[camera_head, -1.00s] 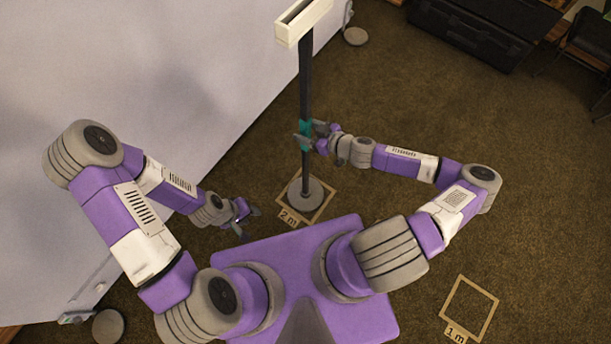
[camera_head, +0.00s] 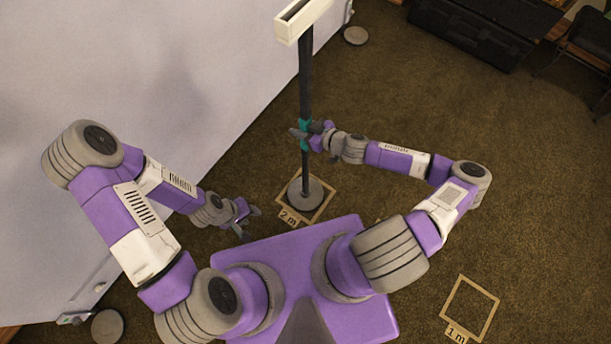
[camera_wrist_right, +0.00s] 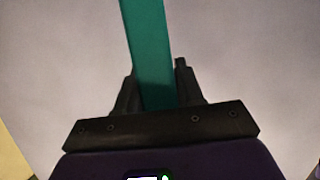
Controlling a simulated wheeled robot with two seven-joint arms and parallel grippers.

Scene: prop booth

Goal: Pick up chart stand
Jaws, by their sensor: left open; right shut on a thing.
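The chart stand (camera_head: 305,85) is a dark upright pole with a white box-like head at the top, a teal grip band partway up and a round grey base. The base stands inside the square floor outline marked 2 m. My right gripper (camera_head: 305,133) is shut on the stand at the teal band. In the right wrist view the teal part of the chart stand (camera_wrist_right: 150,50) runs up from between the fingers of the right gripper (camera_wrist_right: 158,95). My left gripper (camera_head: 247,220) is open and empty, low and to the left of the base, apart from the stand.
A pale wall or backdrop (camera_head: 130,60) fills the left, with grey round feet (camera_head: 355,36) at its ends. A second floor outline marked 1 m (camera_head: 469,308) lies empty at the lower right. Dark cases (camera_head: 470,35) stand at the back right. Carpet between is clear.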

